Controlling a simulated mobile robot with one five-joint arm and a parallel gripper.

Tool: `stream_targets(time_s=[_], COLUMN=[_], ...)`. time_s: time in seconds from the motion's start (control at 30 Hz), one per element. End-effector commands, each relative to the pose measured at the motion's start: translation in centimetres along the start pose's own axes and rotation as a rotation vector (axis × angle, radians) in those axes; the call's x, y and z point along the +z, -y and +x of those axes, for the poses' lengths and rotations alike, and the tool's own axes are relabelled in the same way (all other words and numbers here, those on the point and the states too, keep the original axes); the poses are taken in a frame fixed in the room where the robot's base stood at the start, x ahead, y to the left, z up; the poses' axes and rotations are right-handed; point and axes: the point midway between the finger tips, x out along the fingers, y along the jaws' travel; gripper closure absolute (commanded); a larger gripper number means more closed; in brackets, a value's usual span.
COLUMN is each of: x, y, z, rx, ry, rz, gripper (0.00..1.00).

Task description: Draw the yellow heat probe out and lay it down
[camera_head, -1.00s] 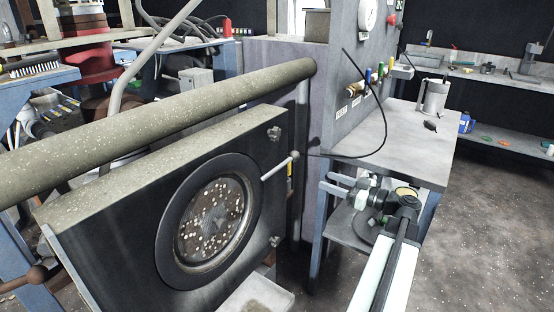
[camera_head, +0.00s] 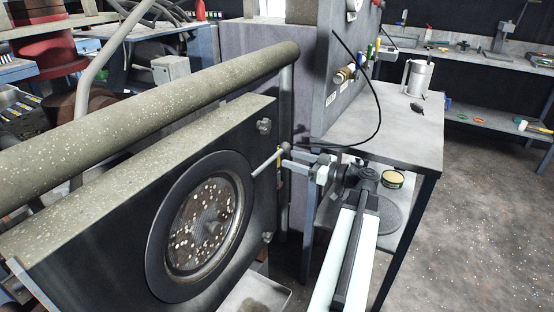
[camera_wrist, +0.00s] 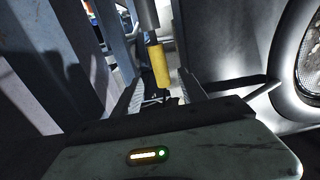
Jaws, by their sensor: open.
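The yellow heat probe (camera_wrist: 160,66) shows in the wrist view as a yellow grip below a grey cylindrical part. A small strip of the probe (camera_head: 280,166) shows in the head view at the right edge of the dark machine housing, beside the lever's ball end. A dark cable shows at the grip's lower end in the wrist view. My gripper (camera_wrist: 160,88) is open, with one finger on each side of the yellow grip's line. I cannot tell how deep the grip sits between the fingers. In the head view my gripper (camera_head: 300,164) is at the housing's right edge.
The housing (camera_head: 130,180) has a round window and a lever (camera_head: 266,162). A thick rail (camera_head: 150,98) runs above it. A black cable (camera_head: 379,110) loops from the panel across a grey table (camera_head: 400,140). The table holds a metal canister (camera_head: 418,78). Floor at right is open.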

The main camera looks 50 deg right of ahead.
Motion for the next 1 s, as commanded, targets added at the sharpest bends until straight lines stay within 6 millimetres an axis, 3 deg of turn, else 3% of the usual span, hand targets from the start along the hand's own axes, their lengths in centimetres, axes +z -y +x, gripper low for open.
stream_targets(time_s=[0.23,0.47,0.63,0.67,1.0], x=[0.5,0.5,0.5,0.5,0.5], y=[0.1,0.1,0.1,0.1,0.1], z=[4.1,4.5,4.5,4.5,4.5], rx=[-0.003,0.001,0.001,0.001,0.001], ry=[0.000,0.000,0.000,0.000,0.000], rz=[0.000,0.000,0.000,0.000,0.000], gripper=[0.50,0.50,0.95,1.00,1.00])
